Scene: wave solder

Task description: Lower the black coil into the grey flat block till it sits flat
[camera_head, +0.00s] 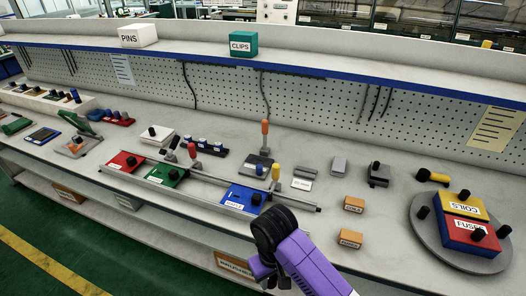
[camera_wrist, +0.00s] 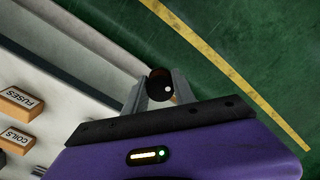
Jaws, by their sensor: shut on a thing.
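The black coil (camera_wrist: 155,80), a small dark cylinder with a round end, is held between the two grey fingers of my gripper (camera_wrist: 160,92) in the wrist view. Behind it are the green floor and the bench's front edge, so it is out over the edge, apart from any block. In the head view my purple arm covers the coil and fingertips. I cannot tell which is the grey flat block.
Red (camera_head: 124,162), green (camera_head: 165,175) and blue (camera_head: 244,197) blocks sit along a rail. Two orange label blocks (camera_head: 354,204) (camera_head: 350,239) stand right of my arm. A round grey turntable (camera_head: 430,236) carries yellow and red bins. A shelf (camera_head: 340,66) overhangs the back.

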